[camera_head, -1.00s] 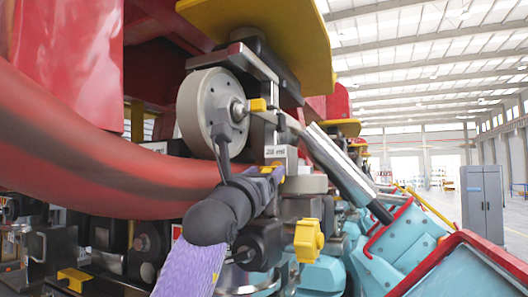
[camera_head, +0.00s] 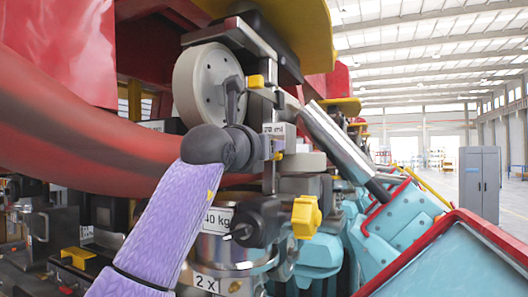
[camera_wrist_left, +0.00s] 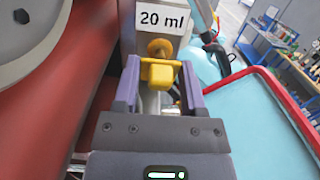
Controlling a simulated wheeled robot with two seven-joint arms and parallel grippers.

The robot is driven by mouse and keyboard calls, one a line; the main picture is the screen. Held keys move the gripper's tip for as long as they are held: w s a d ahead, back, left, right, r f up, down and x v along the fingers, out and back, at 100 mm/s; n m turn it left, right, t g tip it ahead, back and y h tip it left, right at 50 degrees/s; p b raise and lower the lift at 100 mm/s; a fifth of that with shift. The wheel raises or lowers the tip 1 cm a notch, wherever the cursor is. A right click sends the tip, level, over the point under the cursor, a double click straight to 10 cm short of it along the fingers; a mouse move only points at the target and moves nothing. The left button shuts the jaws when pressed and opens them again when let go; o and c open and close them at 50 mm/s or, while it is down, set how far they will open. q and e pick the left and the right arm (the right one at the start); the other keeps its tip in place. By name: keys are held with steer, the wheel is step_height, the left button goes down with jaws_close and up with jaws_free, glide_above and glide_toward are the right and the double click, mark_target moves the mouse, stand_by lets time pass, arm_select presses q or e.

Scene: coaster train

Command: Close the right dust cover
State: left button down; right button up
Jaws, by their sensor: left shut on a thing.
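My left gripper (camera_wrist_left: 160,82) is shut on a small yellow tab (camera_wrist_left: 158,72) in the left wrist view, one purple finger on each side. A round orange-yellow knob shows just beyond the tab, below a white "20 ml" label (camera_wrist_left: 162,18). My right gripper is not in view.
A thick red curved tube (camera_head: 90,145) crosses the left. A yellow knob (camera_head: 306,216) sticks out at lower middle. A slanted metal cylinder (camera_head: 335,140) and turquoise seats with red rims (camera_head: 480,232) lie to the right. A grey cabinet (camera_head: 480,185) stands far back.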

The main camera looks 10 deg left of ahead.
arm_select(q)
steer(key=shift+w+r+g+y, duration=0.2)
steer(key=shift+r+g+y, duration=0.15)
steer(key=shift+g, duration=0.55)
steer(key=shift+c, duration=2.4)
jaws_free()
steer(key=shift+w, duration=0.1)
